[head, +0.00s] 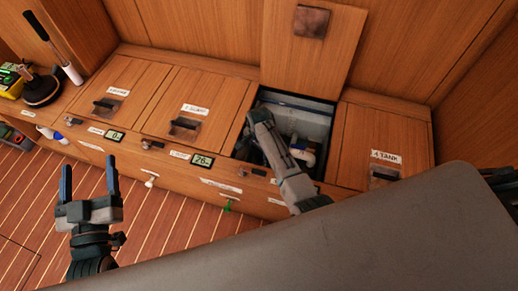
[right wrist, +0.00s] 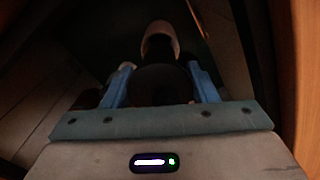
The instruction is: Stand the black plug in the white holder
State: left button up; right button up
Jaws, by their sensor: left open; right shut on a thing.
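My left gripper (head: 89,178) is open and empty over the floor at the left in the head view. My right arm reaches down into an open locker, and its gripper is hidden there in the head view. In the right wrist view my right gripper (right wrist: 160,78) is shut on a dark, rounded thing (right wrist: 160,84). It looks black, but the picture is too dark to confirm that it is the plug. A pale, tan-ended shape (right wrist: 160,40) shows beyond it.
The locker's wooden lid (head: 312,60) stands raised behind the opening. Closed hatches flank it, including one labelled TANK (head: 385,145). The locker's walls enclose my right gripper closely.

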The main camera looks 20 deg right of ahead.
dwell(0.4)
jog(key=shift+p, duration=0.45)
jog(key=shift+p, duration=0.35)
jog(key=shift+f+b, duration=1.5)
jog(key=shift+f, duration=0.95)
jog(key=shift+r, duration=0.15)
dwell(0.5)
jog(key=shift+r+p, duration=0.3)
jog(key=shift+p, duration=0.4)
jog(key=shift+p, duration=0.55)
dwell(0.4)
jog(key=shift+f+b, duration=0.35)
jog(key=shift+f, duration=0.1)
dwell(0.5)
jog(key=shift+r, duration=0.15)
